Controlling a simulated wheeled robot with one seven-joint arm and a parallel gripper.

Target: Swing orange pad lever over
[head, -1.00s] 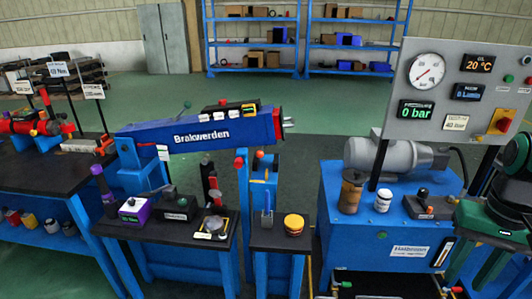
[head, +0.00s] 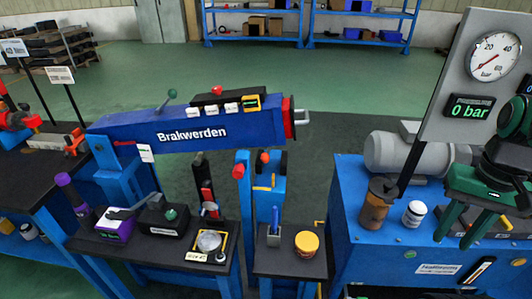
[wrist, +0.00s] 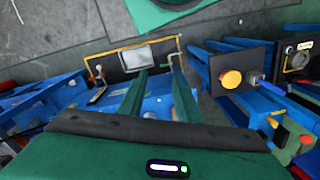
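My gripper (head: 456,239) is at the right in the head view, over the blue pump bench (head: 385,258). Its two green fingers are apart with nothing between them; they also show apart in the wrist view (wrist: 156,70). I cannot tell for sure which lever is the orange pad one. A dark lever box with an orange patch stood on the bench top in the earlier head view; my gripper now covers that spot. A round yellow-orange pad (head: 307,242) lies on a small black stand, right of a blue-handled lever (head: 275,228). The pad also shows in the wrist view (wrist: 232,79).
A brown canister (head: 376,205) and a white can (head: 413,213) stand on the bench left of my gripper. The gauge panel (head: 450,75) rises behind. The blue Brakwerden beam (head: 190,132) spans the left. A yellow-edged dark tray (wrist: 112,66) lies beyond my fingertips in the wrist view.

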